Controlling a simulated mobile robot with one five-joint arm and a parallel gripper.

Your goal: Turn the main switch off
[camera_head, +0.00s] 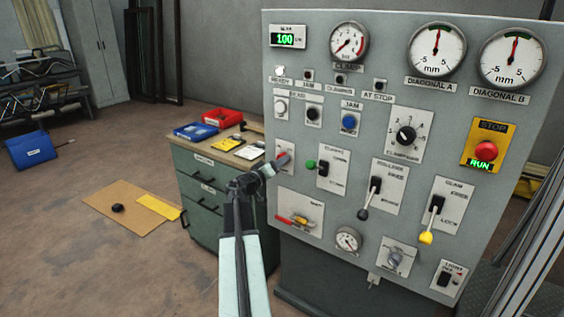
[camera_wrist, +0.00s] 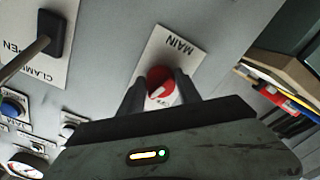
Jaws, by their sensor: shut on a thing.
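The main switch is a red round knob on a pale plate lettered MAIN. It shows at the left edge of the control panel in the head view (camera_head: 283,159) and in the middle of the wrist view (camera_wrist: 161,84). My gripper (camera_head: 272,168) reaches up to it from below. In the wrist view its two dark fingers stand on either side of the red knob, shut on it. A white mark shows on the knob's face, with its lower part close to the gripper body. The exact position the knob points to cannot be read.
The grey control panel (camera_head: 390,75) carries gauges, buttons and levers. A green workbench (camera_head: 205,180) with red and blue trays stands behind left. Floor at left is mostly open.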

